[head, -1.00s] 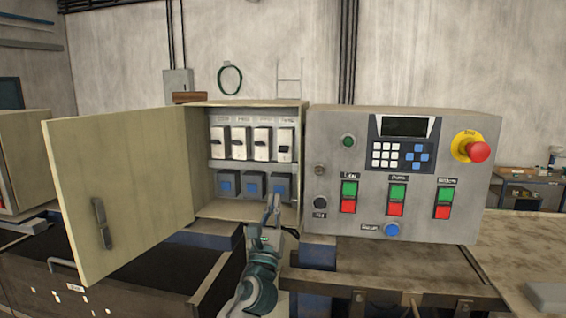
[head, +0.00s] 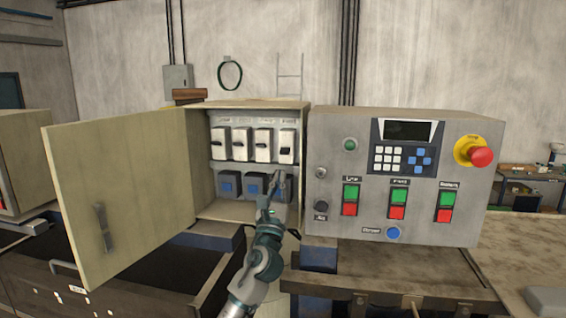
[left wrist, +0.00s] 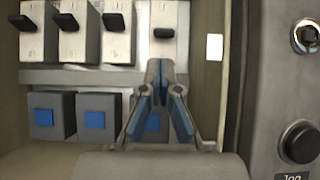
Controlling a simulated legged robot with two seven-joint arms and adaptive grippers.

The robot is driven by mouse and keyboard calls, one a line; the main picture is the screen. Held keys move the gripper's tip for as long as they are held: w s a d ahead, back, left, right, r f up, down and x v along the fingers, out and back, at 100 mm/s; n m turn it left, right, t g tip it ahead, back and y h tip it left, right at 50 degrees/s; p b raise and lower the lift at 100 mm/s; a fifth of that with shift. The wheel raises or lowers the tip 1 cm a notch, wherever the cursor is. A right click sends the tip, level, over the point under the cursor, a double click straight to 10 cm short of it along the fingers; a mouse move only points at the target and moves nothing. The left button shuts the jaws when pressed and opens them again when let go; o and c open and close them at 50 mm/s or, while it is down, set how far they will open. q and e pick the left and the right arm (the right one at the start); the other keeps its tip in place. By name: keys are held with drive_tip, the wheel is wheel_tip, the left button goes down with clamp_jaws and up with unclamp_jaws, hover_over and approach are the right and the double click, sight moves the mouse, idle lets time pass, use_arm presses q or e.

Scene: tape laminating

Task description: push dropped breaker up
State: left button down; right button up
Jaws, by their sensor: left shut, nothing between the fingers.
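The breaker box (head: 248,106) stands open, with a row of white breakers in its upper part. In the left wrist view the rightmost breaker's black lever (left wrist: 164,33) sits lower than the other levers (left wrist: 66,22), so this one is the dropped breaker (head: 286,146). My left gripper (head: 278,176) is shut and empty, pointing up into the box just below that breaker. In the left wrist view its closed fingertips (left wrist: 157,68) lie a little below the dropped lever, with a visible gap in the picture. My right gripper is not in view.
Blue-faced square modules (left wrist: 95,119) line the lower row; the gripper partly covers the rightmost. The open door (head: 120,190) stands left of the box. The control panel (head: 405,210), with its red emergency button (head: 481,157), adjoins the box's right side.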

sight(285, 156)
use_arm(q)
drive_tip(key=x, duration=0.3)
drive_tip(key=p+x, duration=0.1)
drive_tip(key=shift+d+r, duration=0.1)
drive_tip(key=shift+d, duration=0.25)
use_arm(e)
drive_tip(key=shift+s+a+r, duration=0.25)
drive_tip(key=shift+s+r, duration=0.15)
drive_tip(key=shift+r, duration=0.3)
use_arm(q)
drive_tip(key=shift+w+a, duration=0.15)
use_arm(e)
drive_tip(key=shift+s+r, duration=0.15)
use_arm(q)
drive_tip(key=shift+r+p, duration=0.1)
drive_tip(key=shift+p, duration=0.2)
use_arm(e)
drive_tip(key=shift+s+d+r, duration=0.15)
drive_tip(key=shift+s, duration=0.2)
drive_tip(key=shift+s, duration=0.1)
